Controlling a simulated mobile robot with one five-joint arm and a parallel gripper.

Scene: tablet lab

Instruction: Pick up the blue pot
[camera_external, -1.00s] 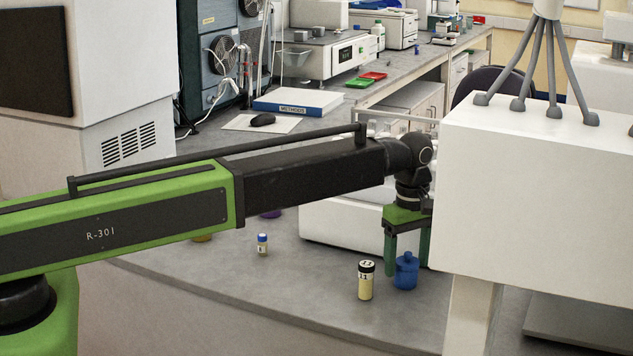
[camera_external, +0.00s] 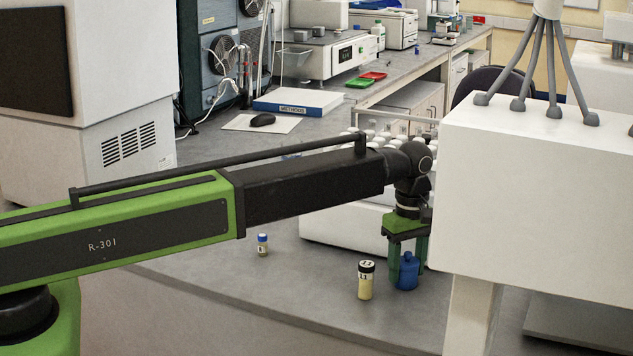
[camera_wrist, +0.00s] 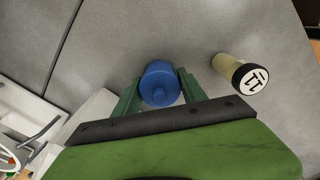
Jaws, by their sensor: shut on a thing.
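The blue pot (camera_external: 407,273) stands upright on the grey bench at the right, in front of a white instrument. My gripper (camera_external: 407,275) points down over it, with one green finger on each side of the pot. In the wrist view the blue pot (camera_wrist: 160,83) sits between the two fingers of my gripper (camera_wrist: 160,90), which are shut on it. The pot's base appears to be at bench level.
A cream vial with a black cap marked 11 (camera_external: 366,280) stands close to the left of the pot; it also shows in the wrist view (camera_wrist: 240,74). A small blue-capped vial (camera_external: 262,245) stands farther left. A white box (camera_external: 540,200) is close at the right.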

